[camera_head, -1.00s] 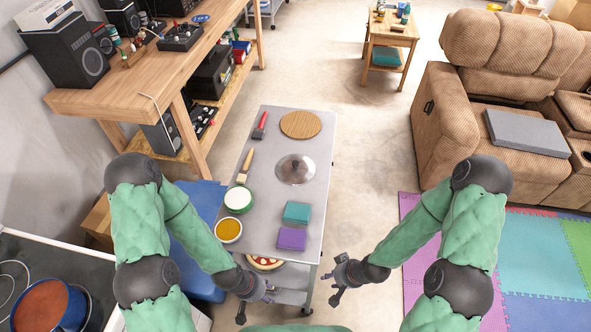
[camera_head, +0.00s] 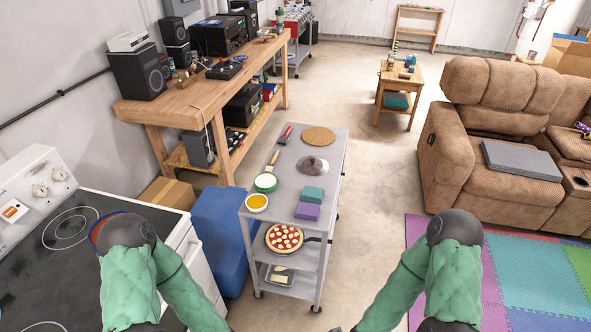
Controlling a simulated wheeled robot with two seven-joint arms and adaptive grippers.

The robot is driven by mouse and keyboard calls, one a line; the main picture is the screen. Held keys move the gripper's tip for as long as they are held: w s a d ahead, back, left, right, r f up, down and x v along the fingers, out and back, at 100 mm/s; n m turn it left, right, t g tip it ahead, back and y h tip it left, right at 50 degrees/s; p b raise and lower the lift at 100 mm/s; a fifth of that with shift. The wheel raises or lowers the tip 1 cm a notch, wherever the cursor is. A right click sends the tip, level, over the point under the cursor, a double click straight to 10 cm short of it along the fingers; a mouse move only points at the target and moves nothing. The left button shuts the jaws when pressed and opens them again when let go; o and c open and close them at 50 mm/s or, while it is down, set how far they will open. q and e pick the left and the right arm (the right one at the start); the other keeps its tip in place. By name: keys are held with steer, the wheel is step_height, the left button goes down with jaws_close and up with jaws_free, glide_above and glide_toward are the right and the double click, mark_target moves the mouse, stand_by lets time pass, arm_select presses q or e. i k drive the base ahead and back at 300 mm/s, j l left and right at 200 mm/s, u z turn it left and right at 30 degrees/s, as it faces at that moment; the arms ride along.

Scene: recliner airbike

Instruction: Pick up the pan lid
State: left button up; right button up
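The pan lid (camera_head: 312,165) is a shiny domed metal lid with a dark knob. It lies on the grey top of a metal cart (camera_head: 288,207), in front of a round wooden board (camera_head: 319,135). My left arm comes in at the lower left, and its gripper is below the picture edge. My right arm reaches in from the lower right. Only a dark tip of my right gripper (camera_head: 336,328) shows at the bottom edge, so its opening is hidden. Both arms are well short of the lid.
A white-rimmed green bowl (camera_head: 265,182), a yellow-filled bowl (camera_head: 257,202), and teal (camera_head: 313,194) and purple (camera_head: 307,211) blocks share the cart top. A pizza (camera_head: 284,238) is on a shelf below. A stove (camera_head: 75,235) and blue box (camera_head: 222,238) stand left; a recliner (camera_head: 490,165) stands right.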

mark_target(312, 166)
steer(key=u, duration=2.05)
steer(key=k+l+u, duration=0.2)
steer(key=l, duration=0.2)
steer(key=l+u, duration=0.15)
steer(key=l, duration=0.3)
steer(key=k+l+u, duration=0.2)
steer(key=l, duration=0.15)
steer(key=k+l+u, duration=0.15)
steer(key=l, duration=0.25)
steer(key=k+l+u, duration=0.2)
steer(key=l, duration=0.15)
steer(key=i, duration=0.05)
